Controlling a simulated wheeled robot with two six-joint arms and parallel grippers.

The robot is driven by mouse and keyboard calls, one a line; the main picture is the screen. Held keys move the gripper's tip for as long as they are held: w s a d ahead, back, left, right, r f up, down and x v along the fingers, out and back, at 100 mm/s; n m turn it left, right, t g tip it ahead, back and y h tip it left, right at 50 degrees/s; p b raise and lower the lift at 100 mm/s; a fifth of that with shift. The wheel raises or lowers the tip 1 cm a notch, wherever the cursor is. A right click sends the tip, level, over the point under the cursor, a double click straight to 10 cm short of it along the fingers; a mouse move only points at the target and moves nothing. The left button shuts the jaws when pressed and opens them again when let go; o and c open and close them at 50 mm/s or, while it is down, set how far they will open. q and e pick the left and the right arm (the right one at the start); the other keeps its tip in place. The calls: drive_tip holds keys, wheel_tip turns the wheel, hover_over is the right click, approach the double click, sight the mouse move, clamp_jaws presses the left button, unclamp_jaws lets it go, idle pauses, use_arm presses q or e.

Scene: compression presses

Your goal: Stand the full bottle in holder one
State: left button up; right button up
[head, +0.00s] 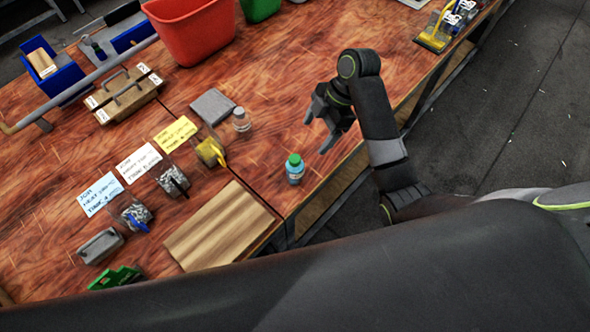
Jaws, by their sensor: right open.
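A small bottle with a green cap and blue contents (294,171) stands upright on the wooden bench near its front edge. A second, clear and pale bottle (241,120) stands farther back and to the left; its contents are too small to tell. My right gripper (317,130) is open and empty, above the bench just behind and to the right of the green-capped bottle, apart from it. A wooden block with metal bars and small white labels at its corners (125,95) lies at the back left; it may be the holder, but its labels are unreadable. My left gripper is out of view.
A grey block (212,106) lies beside the clear bottle. Note cards and clear bins with small parts (172,182) line the left. A wooden board (222,228) lies at the front. A red bin (190,30) stands at the back.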

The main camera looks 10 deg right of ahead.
sight(299, 158)
drive_tip(key=b+x, duration=0.2)
drive_tip(key=x, duration=0.8)
drive_tip(key=shift+a+f, duration=0.2)
drive_tip(key=shift+f, duration=0.35)
drive_tip(key=shift+a+f+p, duration=0.25)
drive_tip(key=shift+f+p, duration=0.2)
drive_tip(key=p+x, duration=0.1)
drive_tip(key=x, duration=0.2)
drive_tip(key=shift+w+a, duration=0.1)
drive_tip(key=shift+a+f, duration=0.15)
drive_tip(key=shift+f, duration=0.45)
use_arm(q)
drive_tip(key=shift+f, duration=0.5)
use_arm(e)
drive_tip(key=shift+c, duration=0.2)
